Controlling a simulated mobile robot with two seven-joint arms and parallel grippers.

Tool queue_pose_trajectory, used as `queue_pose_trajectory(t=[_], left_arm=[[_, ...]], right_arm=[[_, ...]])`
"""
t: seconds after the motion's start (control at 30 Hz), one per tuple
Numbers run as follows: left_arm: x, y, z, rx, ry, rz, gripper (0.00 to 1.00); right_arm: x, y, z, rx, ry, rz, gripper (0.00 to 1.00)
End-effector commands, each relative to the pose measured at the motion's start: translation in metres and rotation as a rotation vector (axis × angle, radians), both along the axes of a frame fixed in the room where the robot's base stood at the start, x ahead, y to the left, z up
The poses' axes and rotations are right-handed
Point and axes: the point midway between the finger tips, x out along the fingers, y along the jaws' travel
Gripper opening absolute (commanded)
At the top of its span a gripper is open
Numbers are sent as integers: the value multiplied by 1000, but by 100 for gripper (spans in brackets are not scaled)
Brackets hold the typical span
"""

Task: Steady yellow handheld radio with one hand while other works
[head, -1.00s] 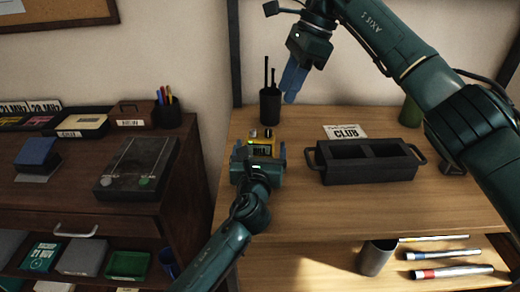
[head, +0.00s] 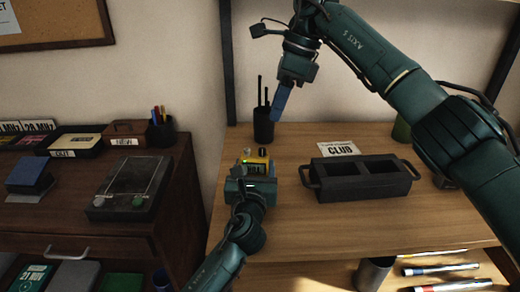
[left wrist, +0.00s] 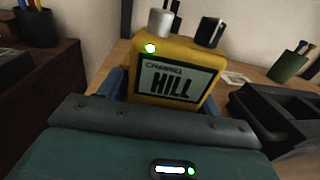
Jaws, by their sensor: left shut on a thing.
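The yellow handheld radio (head: 262,160) stands upright on the wooden table. In the left wrist view the radio (left wrist: 190,48) shows a screen (left wrist: 172,84) reading "CHANNEL HILL", a green light, a silver knob (left wrist: 160,22) and a black knob (left wrist: 209,32) on top. My left gripper (head: 252,172) is shut on the radio, its blue fingers on either side of the body. My right gripper (head: 279,110) hangs above and behind the radio, fingers pointing down, apart from it. It is seen side-on, so its opening cannot be told.
A black cup with dark rods (head: 263,125) stands behind the radio. A black two-compartment tray with handles (head: 360,187) is to the right, with a "CLUB" card (head: 338,149) behind it. Bare table lies between radio and tray.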

Motion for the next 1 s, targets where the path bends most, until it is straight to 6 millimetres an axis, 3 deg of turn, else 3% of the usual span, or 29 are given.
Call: queue_pose_trajectory(t=[0.5, 0.8, 1.0], left_arm=[[0, 0, 0, 0, 1, 0, 32], [0, 0, 0, 0, 1, 0, 32], [0, 0, 0, 0, 1, 0, 32]], right_arm=[[-5, 25, 9, -211, 262, -1136, 37], [-5, 31, 20, -255, 320, -1838, 37], [-4, 32, 27, -238, 332, -2180, 37]])
